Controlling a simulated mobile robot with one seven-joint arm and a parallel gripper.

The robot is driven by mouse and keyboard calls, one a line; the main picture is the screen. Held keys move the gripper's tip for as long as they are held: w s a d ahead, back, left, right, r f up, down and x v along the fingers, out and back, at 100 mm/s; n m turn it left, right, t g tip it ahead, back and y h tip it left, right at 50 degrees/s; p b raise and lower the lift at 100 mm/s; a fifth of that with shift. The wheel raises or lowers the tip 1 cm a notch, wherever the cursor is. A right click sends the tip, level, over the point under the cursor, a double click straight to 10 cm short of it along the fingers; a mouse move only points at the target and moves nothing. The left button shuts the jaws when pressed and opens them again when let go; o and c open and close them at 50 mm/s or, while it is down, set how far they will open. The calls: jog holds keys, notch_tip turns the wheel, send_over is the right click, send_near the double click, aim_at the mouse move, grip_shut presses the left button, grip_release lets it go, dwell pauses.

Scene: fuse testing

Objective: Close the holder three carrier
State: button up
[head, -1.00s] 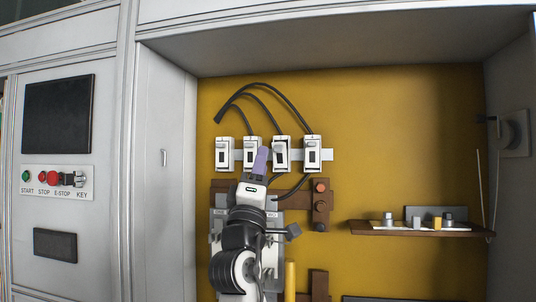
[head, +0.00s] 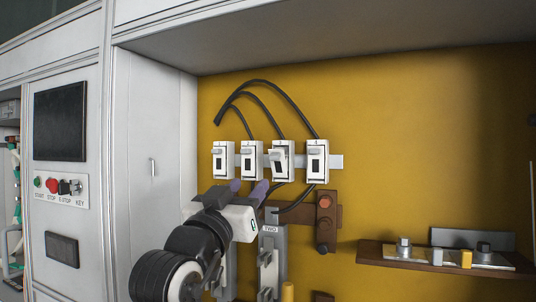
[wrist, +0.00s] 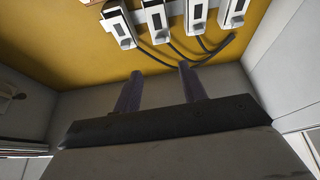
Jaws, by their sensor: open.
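Four white holders hang in a row on the yellow panel. Holder three (head: 281,164), third from the left in the head view, has its carrier tilted out, unlike the upright carriers beside it. In the inverted wrist view, holder three (wrist: 157,18) appears second from the left. My gripper (head: 247,189) is below holders two and three, its two purple fingers apart and empty. The fingers also show in the wrist view (wrist: 160,70). They are not touching the carrier.
Black cables (head: 262,93) arch above the holders. A brown block with round buttons (head: 325,222) is right of my gripper, and a brown shelf with small parts (head: 438,258) is farther right. A grey cabinet wall (head: 155,130) stands left.

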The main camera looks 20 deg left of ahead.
aim_at(273, 157)
jog(key=p+x, duration=0.6)
jog(key=x, duration=0.6)
jog(key=shift+w+a+r, duration=0.1)
jog(key=shift+w+r, duration=0.05)
jog(key=shift+w, duration=0.05)
jog(key=shift+w+r, duration=0.1)
jog(key=shift+w, duration=0.5)
grip_shut()
jog(key=shift+w+r+g, duration=0.35)
jog(key=shift+r+g, duration=0.25)
jog(key=shift+g, duration=0.4)
jog(key=shift+w+r+g, duration=0.2)
jog(key=shift+w+g, duration=0.3)
jog(key=shift+g, duration=0.5)
